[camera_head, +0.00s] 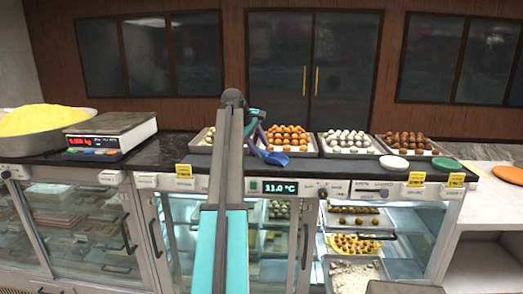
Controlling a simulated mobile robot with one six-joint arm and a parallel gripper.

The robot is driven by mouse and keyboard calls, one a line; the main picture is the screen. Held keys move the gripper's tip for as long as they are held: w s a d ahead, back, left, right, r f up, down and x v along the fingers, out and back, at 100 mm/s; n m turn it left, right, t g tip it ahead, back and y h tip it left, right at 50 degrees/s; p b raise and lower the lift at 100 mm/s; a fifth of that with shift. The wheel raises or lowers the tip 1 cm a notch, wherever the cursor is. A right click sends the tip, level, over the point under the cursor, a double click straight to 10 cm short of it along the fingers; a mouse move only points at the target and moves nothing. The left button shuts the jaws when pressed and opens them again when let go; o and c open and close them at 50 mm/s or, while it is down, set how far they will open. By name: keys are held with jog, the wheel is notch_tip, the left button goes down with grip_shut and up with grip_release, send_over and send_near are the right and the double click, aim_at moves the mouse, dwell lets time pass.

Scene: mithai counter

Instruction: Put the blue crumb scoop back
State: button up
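The blue crumb scoop (275,158) is in front of the tray of orange sweets, near the counter's front edge. Its bowl is low and its handle slants up and left to my gripper (255,123). My gripper is mostly hidden behind my arm, with a teal part showing to the right of it. The fingertips are not clear, but the raised handle meets them and the gripper appears shut on it. I cannot tell whether the bowl touches the counter.
The dark counter (160,146) carries a scale (110,130), a yellow-filled bowl (45,121) and several sweet trays, including white sweets (347,139) and brown sweets (407,142). White (394,162) and green (446,164) discs lie right. Glass cases stand below.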

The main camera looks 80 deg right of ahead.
jog(key=b+v, duration=0.2)
jog(key=v, duration=0.9)
jog(key=shift+s+r, duration=0.1)
dwell(0.5)
